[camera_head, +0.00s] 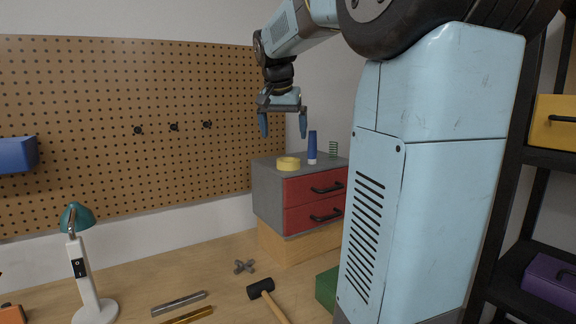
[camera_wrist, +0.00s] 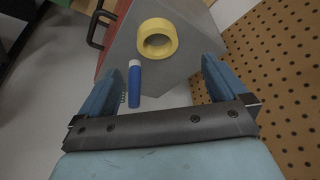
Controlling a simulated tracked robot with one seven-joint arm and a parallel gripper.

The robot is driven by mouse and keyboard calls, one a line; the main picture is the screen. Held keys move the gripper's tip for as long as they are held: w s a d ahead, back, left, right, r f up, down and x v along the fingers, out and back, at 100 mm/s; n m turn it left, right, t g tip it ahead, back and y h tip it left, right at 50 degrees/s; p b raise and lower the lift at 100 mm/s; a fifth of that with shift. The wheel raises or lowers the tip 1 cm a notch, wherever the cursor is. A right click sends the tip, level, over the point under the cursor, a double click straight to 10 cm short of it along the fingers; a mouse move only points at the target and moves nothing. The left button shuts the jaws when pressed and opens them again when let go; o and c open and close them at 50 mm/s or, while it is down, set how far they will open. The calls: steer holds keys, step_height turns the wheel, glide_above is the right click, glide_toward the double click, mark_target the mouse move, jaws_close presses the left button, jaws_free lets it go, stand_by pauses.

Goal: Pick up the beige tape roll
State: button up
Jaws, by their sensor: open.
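The beige tape roll (camera_head: 288,163) lies flat on top of the grey cabinet (camera_head: 268,187) with red drawers. In the wrist view the tape roll (camera_wrist: 172,29) shows as a yellowish ring beyond my fingertips. My gripper (camera_head: 283,122) is open and empty, pointing down above the cabinet top, with the tape roll below it. In the wrist view my gripper (camera_wrist: 155,76) has its two blue fingers wide apart. Nothing touches the roll.
A blue tube (camera_head: 312,147) with a pale cap stands just right of the roll. A green spring (camera_head: 333,149) stands behind it. The pegboard (camera_head: 110,130) rises behind. A lamp (camera_head: 83,262) and a hammer (camera_head: 264,290) are on the workbench (camera_head: 225,270).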

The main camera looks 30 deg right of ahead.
mark_target(288, 164)
steer(key=shift+d+x, duration=0.15)
steer(key=shift+x, duration=2.2)
steer(key=shift+d+x, duration=0.15)
steer(key=shift+x, duration=2.2)
steer(key=shift+r, duration=0.1)
steer(key=shift+c, duration=0.4)
steer(key=c, duration=1)
